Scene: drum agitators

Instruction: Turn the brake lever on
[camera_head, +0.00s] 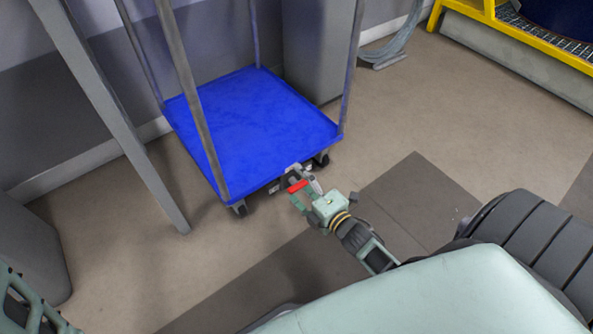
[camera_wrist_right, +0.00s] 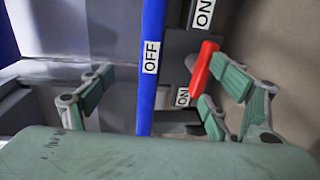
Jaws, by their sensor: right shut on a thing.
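The red brake lever (camera_head: 297,186) is at the front edge of the blue cart (camera_head: 250,120), low above the floor. In the right wrist view the red lever (camera_wrist_right: 203,68) is tilted and lies against the right-hand finger. My right gripper (camera_head: 304,188) is at the lever and is shut on it. In the wrist view its fingers stand on both sides of the cart's blue edge (camera_wrist_right: 151,100) and the lever. An OFF label (camera_wrist_right: 151,57) is on the blue edge. ON labels (camera_wrist_right: 204,14) show near the lever. My left gripper is not in view.
Upright metal posts (camera_head: 190,95) rise from the cart, and its blue deck is empty. A grey wall and pillar (camera_head: 318,50) stand behind it. A yellow-framed platform (camera_head: 470,12) is at the upper right. Brown floor (camera_head: 430,110) is clear to the right.

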